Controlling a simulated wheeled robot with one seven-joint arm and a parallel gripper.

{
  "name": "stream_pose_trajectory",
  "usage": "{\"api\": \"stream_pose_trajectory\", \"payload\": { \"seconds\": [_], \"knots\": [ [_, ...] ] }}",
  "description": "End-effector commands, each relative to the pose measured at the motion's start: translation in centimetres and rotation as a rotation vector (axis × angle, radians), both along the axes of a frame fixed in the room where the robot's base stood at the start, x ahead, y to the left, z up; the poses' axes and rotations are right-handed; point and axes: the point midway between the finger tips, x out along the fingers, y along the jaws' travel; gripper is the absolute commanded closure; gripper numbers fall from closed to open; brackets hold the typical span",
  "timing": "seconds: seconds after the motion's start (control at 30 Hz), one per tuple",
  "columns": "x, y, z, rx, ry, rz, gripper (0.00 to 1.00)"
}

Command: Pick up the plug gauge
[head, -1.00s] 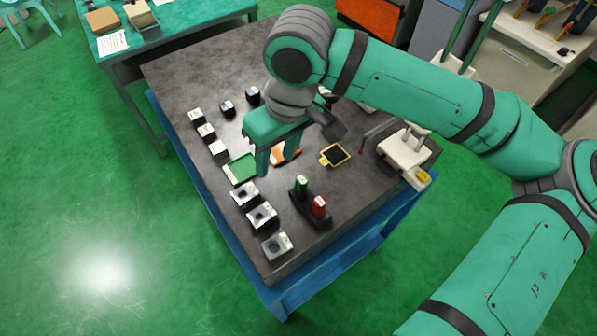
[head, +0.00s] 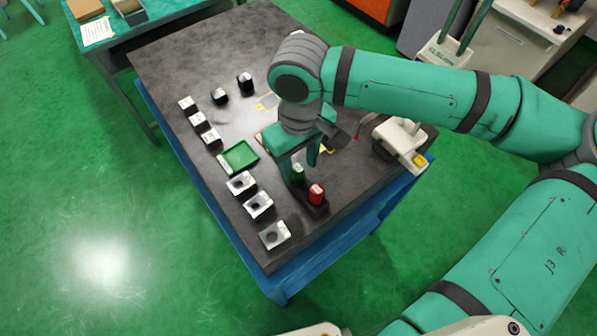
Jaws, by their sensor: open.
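Two upright cylinders with pale tops, one green (head: 298,178) and one red (head: 316,195), stand in a dark holder (head: 317,209) near the right front of the dark table top. They look like plug gauges, but the task does not say which one is meant. My gripper (head: 300,173) is open and points down at the green cylinder. Its fingers appear on either side of the green top, and I cannot tell whether they touch it. The gripper partly covers the green cylinder; the red one is clear of it.
A green tray (head: 239,158) lies left of my gripper. Several pale blocks, such as one with a hole (head: 274,235), line the table's left side. Black pieces (head: 245,82) stand farther back. A white device (head: 399,138) stands at the right edge. The table's back left is clear.

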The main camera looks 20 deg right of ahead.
Motion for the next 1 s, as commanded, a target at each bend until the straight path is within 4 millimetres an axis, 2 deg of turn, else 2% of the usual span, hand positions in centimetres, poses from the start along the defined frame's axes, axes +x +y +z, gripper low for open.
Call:
{"api": "stream_pose_trajectory", "payload": {
  "seconds": [0.2,0.5,0.53,0.7,1.0],
  "knots": [
    [0.0,0.2,-2.7,0.0,0.0,0.006,0.58],
    [0.1,0.3,-3.1,0.0,-0.001,0.006,0.58],
    [0.1,0.3,-3.1,0.0,-0.001,0.006,0.63],
    [0.0,0.1,-3.1,0.0,-0.001,0.003,1.0],
    [0.0,0.1,-3.0,0.0,-0.001,0.002,1.0]
  ]
}}
